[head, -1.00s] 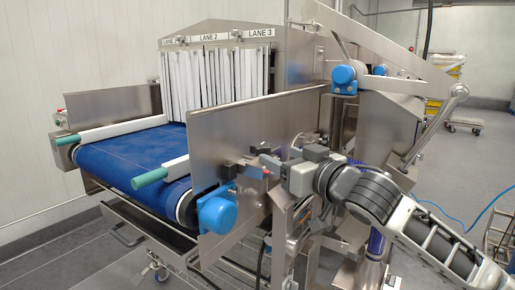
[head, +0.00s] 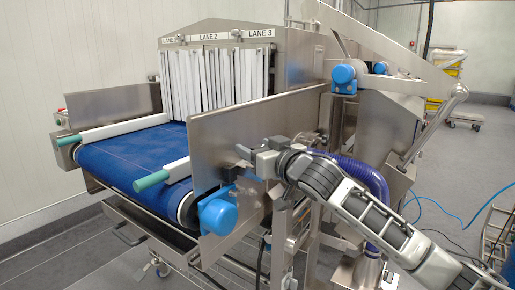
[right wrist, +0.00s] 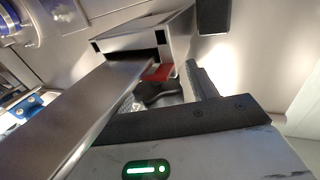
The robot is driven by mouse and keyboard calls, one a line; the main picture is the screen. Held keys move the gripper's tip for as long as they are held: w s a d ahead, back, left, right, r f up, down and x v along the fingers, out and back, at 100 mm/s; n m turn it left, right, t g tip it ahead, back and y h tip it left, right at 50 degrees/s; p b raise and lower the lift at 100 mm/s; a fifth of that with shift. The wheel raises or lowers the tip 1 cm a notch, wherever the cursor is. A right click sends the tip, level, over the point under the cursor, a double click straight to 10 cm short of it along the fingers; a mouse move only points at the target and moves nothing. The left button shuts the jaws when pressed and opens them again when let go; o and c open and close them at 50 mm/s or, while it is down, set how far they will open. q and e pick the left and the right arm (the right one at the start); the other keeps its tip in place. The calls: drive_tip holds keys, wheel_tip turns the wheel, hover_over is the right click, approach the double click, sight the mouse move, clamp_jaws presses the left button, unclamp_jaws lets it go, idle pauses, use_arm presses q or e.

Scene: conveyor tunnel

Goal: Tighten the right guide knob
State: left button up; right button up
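A dark, lobed knob (right wrist: 160,92) sits below a red piece (right wrist: 158,73) at the end of a steel box bracket in the right wrist view. My right gripper (head: 244,160) is at the outer side of the steel side plate, above the blue motor cap, in the head view. Its fingers look parted. In the right wrist view one finger stands just right of the knob with a small gap; a steel bar covers where the other would be. In the head view my gripper hides the knob. My left gripper is not in view.
The steel side plate (head: 213,133) and a blue motor cap (head: 217,215) are close to my right gripper. A blue belt (head: 130,155) with white, teal-ended guides runs into the strip curtain (head: 215,75). A steel bar (right wrist: 80,115) crosses close to my right wrist camera.

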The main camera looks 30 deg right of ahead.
drive_tip(key=c, duration=0.8)
drive_tip(key=shift+m+h, duration=0.7)
drive_tip(key=shift+h, duration=0.3)
drive_tip(key=shift+d+m+g+h, duration=0.15)
drive_tip(key=shift+m+h, duration=0.25)
drive_tip(key=shift+h, duration=0.3)
drive_tip(key=shift+d+m+g+h, duration=0.15)
drive_tip(key=shift+m+h, duration=0.25)
drive_tip(key=shift+h, duration=0.3)
drive_tip(key=o, duration=1)
drive_tip(key=shift+a, duration=0.1)
drive_tip(key=shift+s, duration=0.1)
